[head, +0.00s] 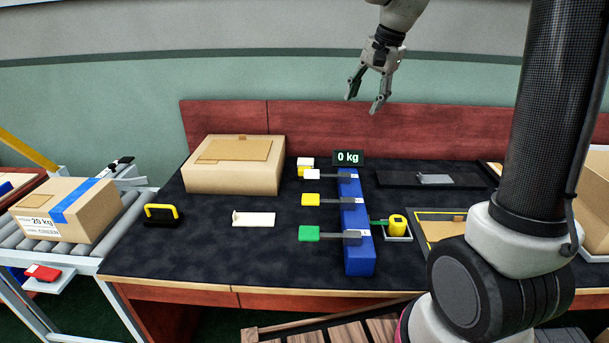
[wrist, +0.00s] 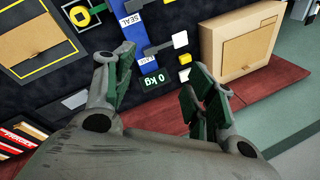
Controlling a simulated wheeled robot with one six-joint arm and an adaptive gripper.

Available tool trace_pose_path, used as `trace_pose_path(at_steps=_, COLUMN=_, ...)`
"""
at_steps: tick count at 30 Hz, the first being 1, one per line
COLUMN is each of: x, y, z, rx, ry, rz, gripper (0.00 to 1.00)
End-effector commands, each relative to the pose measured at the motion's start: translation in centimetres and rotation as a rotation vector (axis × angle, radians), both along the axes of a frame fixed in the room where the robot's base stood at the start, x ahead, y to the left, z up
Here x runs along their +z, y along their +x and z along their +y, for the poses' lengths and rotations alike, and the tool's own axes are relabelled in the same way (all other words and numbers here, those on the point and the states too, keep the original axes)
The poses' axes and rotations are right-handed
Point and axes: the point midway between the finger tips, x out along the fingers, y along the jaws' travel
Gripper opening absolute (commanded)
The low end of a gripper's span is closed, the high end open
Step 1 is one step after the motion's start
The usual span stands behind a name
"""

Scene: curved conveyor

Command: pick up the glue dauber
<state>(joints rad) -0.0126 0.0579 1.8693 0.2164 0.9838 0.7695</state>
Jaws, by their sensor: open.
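A yellow round piece (head: 397,224) with a green rod to its left stands on a small pale tray (head: 398,239), right of the blue rack; it looks most like the glue dauber, though I cannot be sure. In the wrist view the yellow piece (wrist: 79,16) is at the top left, with green beside it. My gripper (head: 362,104) is open and empty, high above the back of the table and well apart from the yellow piece. In the wrist view its fingers (wrist: 160,75) are spread, with nothing between them.
The blue rack (head: 359,257) holds white, yellow and green-ended tools, with a "0 kg" display (head: 348,157) behind. A cardboard box (head: 233,177) stands at the back left. A black-and-yellow tool (head: 162,214) and a pale flat piece (head: 254,219) lie in front. Dark mat between them is clear.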

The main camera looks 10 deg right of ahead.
Motion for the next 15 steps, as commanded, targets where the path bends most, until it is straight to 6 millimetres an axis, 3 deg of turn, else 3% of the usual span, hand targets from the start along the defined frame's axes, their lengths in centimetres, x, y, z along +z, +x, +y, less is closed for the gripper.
trace_pose_path(at_steps=1, x=-1.6, y=3.0, z=0.5, rx=-0.069, ry=0.033, rz=0.034, gripper=0.55)
trace_pose_path(at_steps=3, x=-3.8, y=6.8, z=1.3, rx=-0.178, ry=0.082, rz=0.076, gripper=0.55)
trace_pose_path(at_steps=5, x=-6.1, y=9.9, z=1.9, rx=-0.27, ry=0.12, rz=0.114, gripper=0.55)
trace_pose_path(at_steps=9, x=-12.4, y=16.4, z=3.5, rx=-0.487, ry=0.206, rz=0.206, gripper=0.55)
trace_pose_path(at_steps=15, x=-21.7, y=22.5, z=5.3, rx=-0.752, ry=0.297, rz=0.326, gripper=0.55)
